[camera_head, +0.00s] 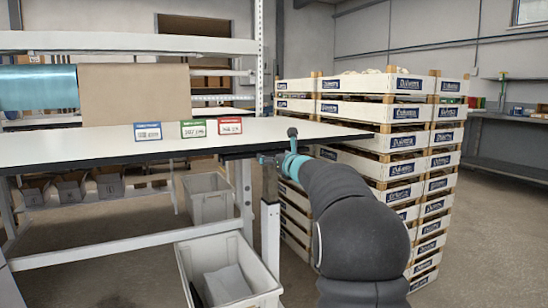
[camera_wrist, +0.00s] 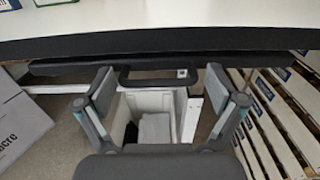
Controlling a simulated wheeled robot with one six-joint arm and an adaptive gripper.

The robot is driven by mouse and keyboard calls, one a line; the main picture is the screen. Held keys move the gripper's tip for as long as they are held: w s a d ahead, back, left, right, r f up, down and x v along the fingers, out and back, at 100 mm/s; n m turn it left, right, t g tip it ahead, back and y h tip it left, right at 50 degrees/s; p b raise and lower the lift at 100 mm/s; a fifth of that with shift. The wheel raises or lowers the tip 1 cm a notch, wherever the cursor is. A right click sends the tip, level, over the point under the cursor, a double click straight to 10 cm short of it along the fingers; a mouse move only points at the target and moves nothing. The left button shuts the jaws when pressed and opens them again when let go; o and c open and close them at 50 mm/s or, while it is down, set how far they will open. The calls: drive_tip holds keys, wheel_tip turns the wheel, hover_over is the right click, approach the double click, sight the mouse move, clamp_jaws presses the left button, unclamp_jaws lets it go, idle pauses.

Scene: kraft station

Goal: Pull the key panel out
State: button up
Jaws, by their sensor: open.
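The key panel appears to be the thin dark panel (camera_wrist: 70,68) tucked under the front edge of the worktable in the wrist view. A dark loop handle (camera_wrist: 152,82) projects from its front. My gripper (camera_wrist: 160,78) is open, with one finger on each side of the handle. I see no clear contact between the fingers and the handle. In the head view my gripper (camera_head: 283,158) is just below the table's right front corner, and the arm hides part of that area. The panel's depth under the table is hidden.
The white worktable (camera_head: 80,146) carries blue, green and red label cards (camera_head: 194,129) and a brown paper roll. Grey bins (camera_head: 225,270) stand below it; one also shows in the wrist view (camera_wrist: 150,100). Stacked white crates (camera_head: 375,110) stand close at the right. Open floor lies farther right.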

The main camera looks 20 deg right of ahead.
drive_tip(key=c, duration=1.4)
drive_tip(key=shift+s+f, duration=0.1)
drive_tip(key=shift+s, duration=0.25)
drive_tip(key=shift+c, duration=0.2)
drive_tip(key=s+b, duration=0.1)
drive_tip(key=s, duration=0.1)
drive_tip(key=s+b, duration=0.2)
drive_tip(key=s, duration=0.1)
drive_tip(key=s+b, duration=0.1)
drive_tip(key=s, duration=0.1)
drive_tip(key=shift+s+d, duration=0.25)
drive_tip(key=shift+s, duration=0.1)
drive_tip(key=o, duration=1.4)
drive_tip(key=shift+d, duration=0.15)
drive_tip(key=shift+o, duration=0.2)
